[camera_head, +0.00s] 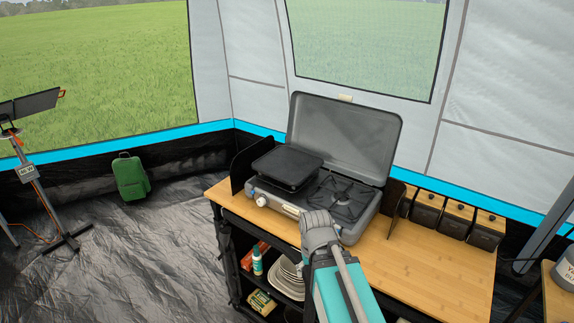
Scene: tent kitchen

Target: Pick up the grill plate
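The grill plate (287,167) is a dark, flat, square plate with a raised rim. It lies on the left burner of the grey camping stove (262,194), whose lid (345,135) stands open behind it. My arm reaches up from the bottom of the picture, with its grey end (318,228) in front of the stove, to the right of and nearer than the grill plate. The fingers are hidden by the arm, so I cannot tell whether they are open or shut. Nothing shows on the grill plate, and it is apart from my arm.
The stove stands on a wooden tabletop (445,262) with shelves below holding stacked plates (286,276) and a bottle (257,262). Dark side panels flank the stove. Several dark containers (456,218) line the back right. The tabletop's right front is clear.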

